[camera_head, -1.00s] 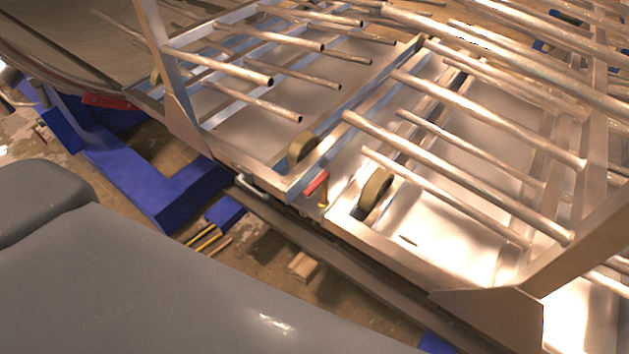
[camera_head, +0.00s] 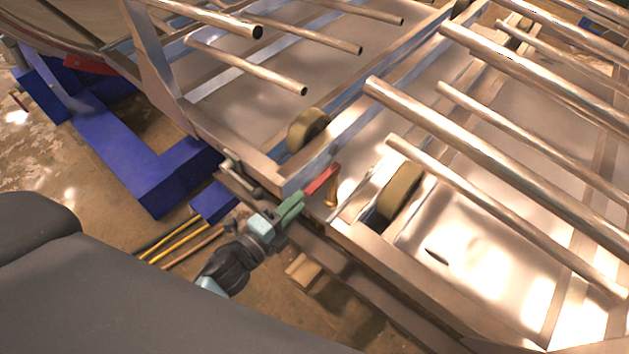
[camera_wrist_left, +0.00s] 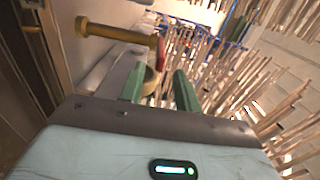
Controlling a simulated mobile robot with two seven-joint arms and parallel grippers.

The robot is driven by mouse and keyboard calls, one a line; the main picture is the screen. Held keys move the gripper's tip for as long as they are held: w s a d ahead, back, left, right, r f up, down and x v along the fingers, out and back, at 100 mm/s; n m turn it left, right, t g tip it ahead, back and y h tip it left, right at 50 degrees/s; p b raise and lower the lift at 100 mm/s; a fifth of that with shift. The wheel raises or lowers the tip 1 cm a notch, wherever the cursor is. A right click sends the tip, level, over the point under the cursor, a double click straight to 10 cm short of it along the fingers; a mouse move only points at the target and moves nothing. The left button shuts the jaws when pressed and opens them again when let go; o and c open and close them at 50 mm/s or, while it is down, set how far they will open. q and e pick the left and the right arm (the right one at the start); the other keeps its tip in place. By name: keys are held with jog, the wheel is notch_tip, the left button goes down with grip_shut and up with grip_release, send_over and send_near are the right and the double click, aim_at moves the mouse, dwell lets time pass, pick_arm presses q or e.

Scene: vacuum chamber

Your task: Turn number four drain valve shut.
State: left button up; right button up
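The drain valve has a red lever handle (camera_head: 321,179) and a brass stem (camera_head: 331,196). It sits at the front edge of the metal rack, near the joint of two frame sections. The number on it is not readable. My left gripper (camera_head: 292,206) has green fingers and is just left of and below the red handle. In the left wrist view its fingers (camera_wrist_left: 160,88) stand apart with a gap between them. The brass part (camera_wrist_left: 115,32) and red handle (camera_wrist_left: 161,54) show beyond the fingertips, and nothing is clearly gripped. My right gripper is not in view.
Tan wheels (camera_head: 307,130) and (camera_head: 401,188) flank the valve on the rack. A bent metal handle (camera_head: 240,172) is left of it. Long metal tubes (camera_head: 500,150) project above the rack. A blue support frame (camera_head: 150,165) and yellow cables (camera_head: 172,238) are at the left.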

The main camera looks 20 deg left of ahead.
aim_at(317, 183)
pick_arm(q)
jog(key=shift+x, duration=3.9)
grip_shut()
